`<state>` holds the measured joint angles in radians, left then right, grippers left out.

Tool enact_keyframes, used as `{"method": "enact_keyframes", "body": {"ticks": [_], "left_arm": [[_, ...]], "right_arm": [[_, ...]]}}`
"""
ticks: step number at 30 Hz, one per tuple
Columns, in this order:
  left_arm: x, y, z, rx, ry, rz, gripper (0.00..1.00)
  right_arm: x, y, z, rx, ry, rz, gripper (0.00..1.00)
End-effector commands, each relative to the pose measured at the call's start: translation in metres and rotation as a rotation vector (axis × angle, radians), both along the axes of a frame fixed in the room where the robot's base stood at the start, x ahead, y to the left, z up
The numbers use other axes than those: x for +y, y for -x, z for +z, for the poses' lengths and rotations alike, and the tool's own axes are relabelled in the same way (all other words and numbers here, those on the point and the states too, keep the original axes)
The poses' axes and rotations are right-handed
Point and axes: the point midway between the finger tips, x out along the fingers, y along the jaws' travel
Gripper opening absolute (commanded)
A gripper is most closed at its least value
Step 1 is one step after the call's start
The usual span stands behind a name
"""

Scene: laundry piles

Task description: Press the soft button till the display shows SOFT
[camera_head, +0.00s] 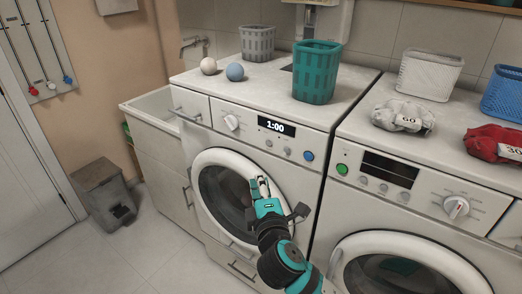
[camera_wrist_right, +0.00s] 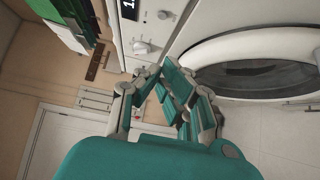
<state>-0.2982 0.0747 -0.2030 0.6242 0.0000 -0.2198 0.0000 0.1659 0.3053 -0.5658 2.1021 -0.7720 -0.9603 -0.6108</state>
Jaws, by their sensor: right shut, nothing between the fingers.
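The left washing machine has a lit display (camera_head: 276,126) reading 1:00. Under it are two small grey buttons, a left one (camera_head: 264,141) and a right one (camera_head: 286,151), then a blue button (camera_head: 308,155). Their labels are too small to read, so I cannot tell which is the soft button. My right gripper (camera_head: 259,186) is shut and empty in front of the round door, below the buttons and apart from them. In the right wrist view, its fingers (camera_wrist_right: 160,82) are near the panel, with the knob (camera_wrist_right: 141,47) beyond. My left gripper is out of view.
The right machine has a dark display (camera_head: 388,168) and a green button (camera_head: 342,169). A teal basket (camera_head: 316,72) and two balls (camera_head: 221,69) stand on the left machine. Clothes bundles (camera_head: 403,116) lie on the right machine. The floor at left is partly clear, with a grey bin (camera_head: 104,195).

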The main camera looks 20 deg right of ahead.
Motion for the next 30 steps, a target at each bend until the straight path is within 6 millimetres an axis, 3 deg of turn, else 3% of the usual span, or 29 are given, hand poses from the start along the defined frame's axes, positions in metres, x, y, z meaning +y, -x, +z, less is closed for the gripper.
{"method": "enact_keyframes", "body": {"ticks": [3,16,20,30], "left_arm": [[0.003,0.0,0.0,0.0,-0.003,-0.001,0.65],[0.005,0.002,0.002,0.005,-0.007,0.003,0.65],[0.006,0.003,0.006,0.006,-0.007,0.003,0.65],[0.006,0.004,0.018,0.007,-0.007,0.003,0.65]], "right_arm": [[0.0,0.004,0.013,-0.025,0.01,-0.003,0.0],[-0.001,-0.004,0.014,-0.025,0.011,-0.003,0.0],[-0.003,-0.023,0.015,-0.025,0.011,-0.005,0.0],[-0.012,-0.095,0.015,-0.025,0.011,-0.004,0.0]]}}
